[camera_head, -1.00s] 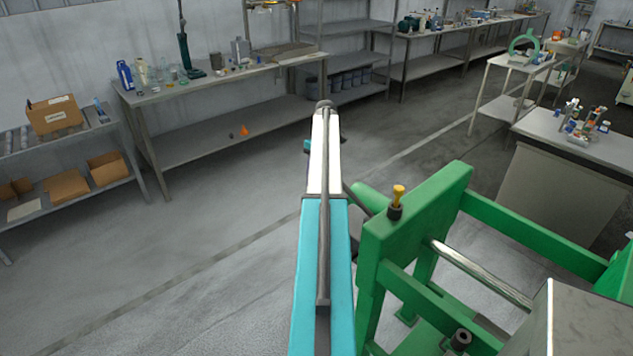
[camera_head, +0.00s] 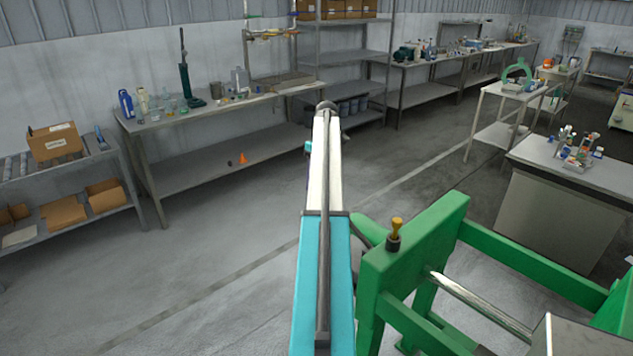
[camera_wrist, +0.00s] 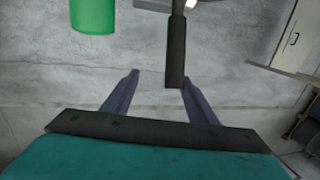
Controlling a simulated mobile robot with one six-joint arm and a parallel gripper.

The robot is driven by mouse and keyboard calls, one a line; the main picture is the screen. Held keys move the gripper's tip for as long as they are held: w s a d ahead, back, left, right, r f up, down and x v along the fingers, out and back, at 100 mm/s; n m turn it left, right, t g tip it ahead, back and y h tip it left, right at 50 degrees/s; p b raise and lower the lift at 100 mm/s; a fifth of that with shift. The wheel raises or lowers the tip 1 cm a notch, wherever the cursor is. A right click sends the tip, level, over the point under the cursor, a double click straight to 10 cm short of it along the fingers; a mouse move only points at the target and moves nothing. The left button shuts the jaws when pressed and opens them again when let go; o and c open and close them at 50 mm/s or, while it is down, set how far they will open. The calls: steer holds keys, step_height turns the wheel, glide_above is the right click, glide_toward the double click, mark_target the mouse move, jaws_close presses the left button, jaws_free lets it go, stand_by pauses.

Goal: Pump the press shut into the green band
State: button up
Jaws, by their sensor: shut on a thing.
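The green press (camera_head: 415,250) stands at the lower right in the head view, with a steel rod (camera_head: 478,303) running to a grey block (camera_head: 575,335). A yellow-topped fitting (camera_head: 396,233) sits on its near post. In the wrist view my gripper (camera_wrist: 160,80) has its two fingers around a dark bar-shaped handle (camera_wrist: 175,50), which lies closer to the right finger. It is shut on this handle. A green cylindrical part (camera_wrist: 92,14) shows at the upper left there. My arm hides the gripper in the head view. I see no gauge or green band.
A long workbench (camera_head: 215,107) with bottles stands along the back wall. A shelf with cardboard boxes (camera_head: 55,142) is at the left. A table (camera_head: 600,175) with small items stands at the right. The floor left of my arm is clear.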

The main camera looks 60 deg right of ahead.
steer(key=shift+s+d+r+p, duration=0.15)
steer(key=shift+d+r+p, duration=0.1)
steer(key=shift+r+p, duration=0.3)
steer(key=shift+s+d+r+p, duration=0.15)
steer(key=shift+d+r+p, duration=0.2)
steer(key=shift+p, duration=0.3)
steer(key=shift+a, duration=0.1)
steer(key=shift+r, duration=0.15)
steer(key=s+r+p, duration=0.2)
steer(key=s+r, duration=0.1)
steer(key=r, duration=0.4)
steer(key=s+r+p, duration=0.3)
steer(key=r, duration=0.3)
steer(key=shift+d+r+p, duration=0.25)
steer(key=shift+r+p, duration=0.05)
steer(key=shift+r, duration=0.1)
stand_by(1.5)
steer(key=shift+s, duration=0.1)
stand_by(0.5)
